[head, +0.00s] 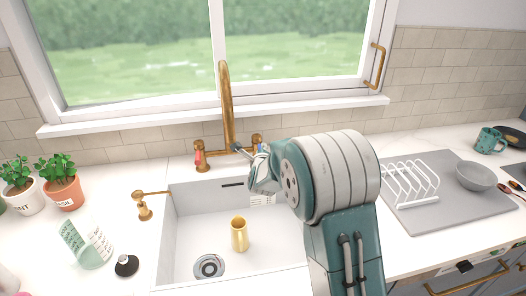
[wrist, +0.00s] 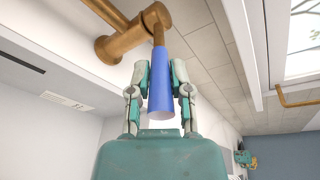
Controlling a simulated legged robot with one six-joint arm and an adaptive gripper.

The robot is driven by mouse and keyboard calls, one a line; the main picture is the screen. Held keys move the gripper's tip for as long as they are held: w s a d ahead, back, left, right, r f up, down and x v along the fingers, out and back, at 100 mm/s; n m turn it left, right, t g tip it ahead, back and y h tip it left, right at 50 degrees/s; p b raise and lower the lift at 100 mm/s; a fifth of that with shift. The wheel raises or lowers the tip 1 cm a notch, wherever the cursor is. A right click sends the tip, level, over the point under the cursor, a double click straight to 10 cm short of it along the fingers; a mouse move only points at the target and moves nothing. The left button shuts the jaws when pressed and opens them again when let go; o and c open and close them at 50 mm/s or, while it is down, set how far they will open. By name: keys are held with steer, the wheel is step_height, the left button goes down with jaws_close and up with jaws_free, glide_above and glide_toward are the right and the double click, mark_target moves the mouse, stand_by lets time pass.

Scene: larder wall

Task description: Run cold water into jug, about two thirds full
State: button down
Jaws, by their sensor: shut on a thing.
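A small brass-coloured jug (head: 240,235) stands upright in the white sink (head: 195,225), right of the drain. The water level inside it cannot be made out. The tall brass tap (head: 227,110) rises behind the sink, with a red-marked handle on its left (head: 198,153). My gripper (head: 259,152) is at the tap's right side. In the wrist view, my gripper (wrist: 160,92) is shut on the blue handle (wrist: 160,75), with a finger on each side of it. No stream of water is visible from the spout.
A brass soap pump (head: 144,208) and potted herbs (head: 62,183) stand left of the sink. A white dish rack (head: 410,184) and grey bowl (head: 476,177) are on the grey mat to the right. The window sill (head: 200,114) runs behind the tap.

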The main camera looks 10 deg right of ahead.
steer(key=shift+a+f, duration=0.1)
steer(key=shift+f, duration=0.1)
steer(key=c, duration=0.6)
jaws_free()
steer(key=shift+o, duration=0.2)
steer(key=shift+a, duration=0.1)
steer(key=shift+s+r, duration=0.1)
steer(key=shift+s+r, duration=0.1)
steer(key=shift+s, duration=0.1)
steer(key=v, duration=1.1)
steer(key=shift+s+a, duration=0.15)
steer(key=shift+s, duration=0.05)
